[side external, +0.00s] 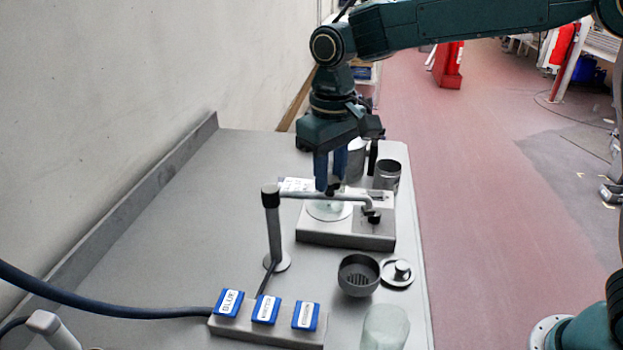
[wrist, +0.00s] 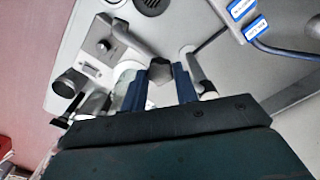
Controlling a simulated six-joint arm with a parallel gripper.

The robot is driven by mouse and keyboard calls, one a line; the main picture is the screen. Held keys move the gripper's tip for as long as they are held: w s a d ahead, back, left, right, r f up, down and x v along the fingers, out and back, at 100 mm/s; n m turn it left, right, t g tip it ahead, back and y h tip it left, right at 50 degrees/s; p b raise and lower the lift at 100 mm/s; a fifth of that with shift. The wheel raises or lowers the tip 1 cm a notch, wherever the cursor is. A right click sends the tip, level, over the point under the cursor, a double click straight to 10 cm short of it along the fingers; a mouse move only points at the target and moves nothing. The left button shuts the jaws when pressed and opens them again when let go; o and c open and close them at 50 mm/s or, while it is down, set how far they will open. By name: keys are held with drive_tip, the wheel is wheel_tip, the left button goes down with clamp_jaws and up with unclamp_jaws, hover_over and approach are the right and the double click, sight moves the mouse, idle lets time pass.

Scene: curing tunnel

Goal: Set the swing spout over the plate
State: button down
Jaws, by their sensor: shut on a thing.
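The swing spout (side external: 272,225) is a grey upright post with a dark cap and a thin horizontal arm reaching right. Its arm ends in a downturned tip (side external: 372,214) above the right part of a flat grey block. A round pale plate (side external: 322,212) sits on the block's left part, under the middle of the spout arm, with the tip right of it. My gripper (side external: 332,190) points down over the plate, shut on the spout's dark knob. In the wrist view the knob (wrist: 161,69) shows between my blue fingers, and the spout arm (wrist: 127,36) runs up-left from there.
A dark cup with holes (side external: 358,276), a knobbed lid (side external: 399,272) and a clear beaker (side external: 385,328) stand near the front right. Metal cups (side external: 387,175) stand behind the block. A switch box (side external: 265,324) with blue labels and a hose lies in front. The bench's left is clear.

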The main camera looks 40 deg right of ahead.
drive_tip(key=w+d+n, duration=0.2)
drive_tip(key=w+n, duration=0.7)
drive_tip(key=n, duration=0.2)
drive_tip(key=shift+w, duration=0.15)
idle(0.4)
drive_tip(key=c, duration=1.1)
unclamp_jaws()
wheel_tip(320, 180, up, 14)
drive_tip(key=shift+f, duration=0.1)
